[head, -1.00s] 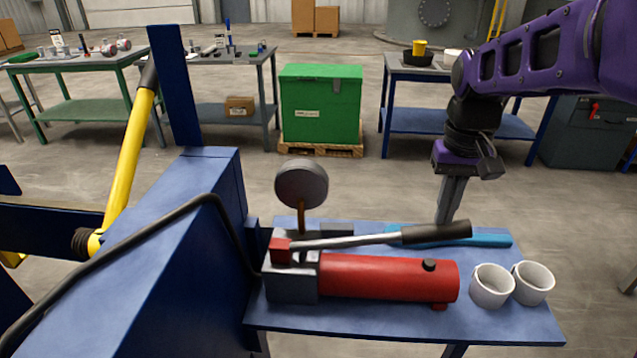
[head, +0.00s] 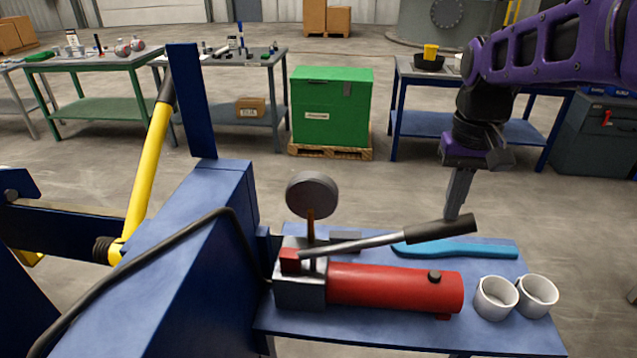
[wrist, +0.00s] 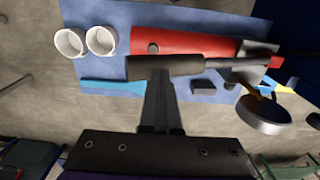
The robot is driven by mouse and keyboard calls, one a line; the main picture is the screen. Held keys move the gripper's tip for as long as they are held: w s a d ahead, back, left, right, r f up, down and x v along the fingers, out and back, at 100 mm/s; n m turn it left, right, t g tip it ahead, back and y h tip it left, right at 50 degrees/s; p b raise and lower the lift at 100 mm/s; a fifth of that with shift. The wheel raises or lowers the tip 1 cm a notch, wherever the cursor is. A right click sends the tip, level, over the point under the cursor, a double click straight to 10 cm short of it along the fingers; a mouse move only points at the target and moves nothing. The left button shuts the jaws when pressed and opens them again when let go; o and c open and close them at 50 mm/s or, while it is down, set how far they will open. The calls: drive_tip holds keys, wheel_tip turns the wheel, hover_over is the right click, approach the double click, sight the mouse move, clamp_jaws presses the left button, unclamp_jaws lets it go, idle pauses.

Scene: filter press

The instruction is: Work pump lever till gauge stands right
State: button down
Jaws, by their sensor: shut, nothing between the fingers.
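The red hand pump (head: 390,287) lies on a blue shelf. Its lever (head: 370,243) rises gently to the right and ends in a black grip (head: 446,233). The round gauge (head: 312,194) stands on the pump's left end with its back to the head camera, so its dial is hidden. My gripper (head: 455,215) points down at the black grip, its fingers shut with nothing between them. In the wrist view the fingertips (wrist: 160,78) overlap the grip (wrist: 165,67); I cannot tell whether they touch it or sit under it.
Two white cups (head: 516,296) stand on the shelf's right end. A light-blue tool (head: 465,248) lies behind the pump. A black hose (head: 170,238) runs along the blue press frame (head: 225,178), beside a yellow lever (head: 148,175). Benches and a green box (head: 333,107) stand behind.

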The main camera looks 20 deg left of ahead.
drive_tip(key=shift+r, duration=0.1)
wheel_tip(320, 180, down, 11)
drive_tip(key=d+b, duration=0.2)
drive_tip(key=b, duration=0.5)
drive_tip(key=r+p, duration=0.2)
drive_tip(key=r, duration=0.1)
drive_tip(key=a+r+p, duration=0.1)
drive_tip(key=r+p, duration=0.5)
drive_tip(key=shift+a+r, duration=0.35)
drive_tip(key=shift+a, duration=0.05)
drive_tip(key=shift+r+b, duration=0.2)
drive_tip(key=shift+b, duration=0.3)
drive_tip(key=shift+a+r, duration=0.1)
drive_tip(key=shift+r, duration=0.35)
